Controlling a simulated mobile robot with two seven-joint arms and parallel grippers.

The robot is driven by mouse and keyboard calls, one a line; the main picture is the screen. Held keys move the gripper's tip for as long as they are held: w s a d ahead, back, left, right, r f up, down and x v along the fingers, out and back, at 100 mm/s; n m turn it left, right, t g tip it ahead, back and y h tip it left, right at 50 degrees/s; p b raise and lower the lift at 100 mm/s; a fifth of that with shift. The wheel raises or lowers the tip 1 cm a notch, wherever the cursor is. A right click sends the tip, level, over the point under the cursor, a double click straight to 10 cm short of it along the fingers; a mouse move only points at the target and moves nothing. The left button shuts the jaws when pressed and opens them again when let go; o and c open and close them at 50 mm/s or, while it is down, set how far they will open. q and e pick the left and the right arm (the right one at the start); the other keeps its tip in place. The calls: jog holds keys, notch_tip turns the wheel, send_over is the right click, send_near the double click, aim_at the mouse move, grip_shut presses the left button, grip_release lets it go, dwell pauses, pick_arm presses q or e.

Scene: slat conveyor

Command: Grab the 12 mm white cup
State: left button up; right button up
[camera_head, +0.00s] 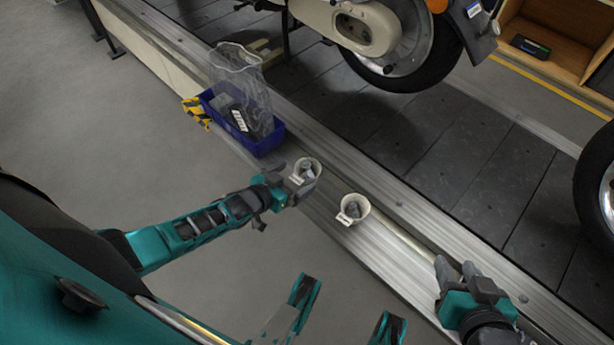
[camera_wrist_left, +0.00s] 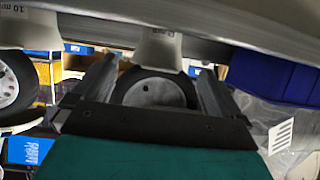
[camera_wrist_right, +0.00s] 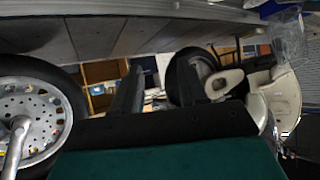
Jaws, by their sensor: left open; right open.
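Two white cups with grey pieces inside stand on the metal ledge beside the conveyor. One cup (camera_head: 312,163) is at my left gripper (camera_head: 300,186). In the left wrist view this cup (camera_wrist_left: 158,48) shows ahead, between the open fingers, apparently not clamped; its label is cut off and its number is hard to read. The other cup (camera_head: 357,203) stands to the right; in the left wrist view this cup (camera_wrist_left: 28,30) has a label reading 10 mm. My right gripper (camera_head: 457,266) is open and empty over the ledge at the lower right.
A blue bin (camera_head: 266,144) with a clear bag (camera_head: 238,72) and dark packs stands left of the cups on the ledge. A scooter (camera_head: 365,28) stands on the dark slats behind. The ledge between the right cup and my right gripper is clear.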

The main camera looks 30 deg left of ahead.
aim_at(299, 177)
pick_arm(q)
jog(key=b+x, duration=0.1)
jog(key=x, duration=0.1)
jog(key=b+x, duration=0.1)
jog(key=x, duration=0.1)
jog(key=shift+s+f, duration=0.25)
jog(key=shift+f, duration=0.1)
jog(key=shift+w+d, duration=0.1)
jog(key=shift+w, duration=0.1)
jog(key=c, duration=1)
pick_arm(e)
jog(key=shift+w+a+f, duration=0.1)
jog(key=shift+a+f, duration=0.2)
jog(key=shift+f, duration=0.35)
pick_arm(q)
jog(key=shift+r, duration=0.2)
pick_arm(e)
jog(key=shift+r, duration=0.1)
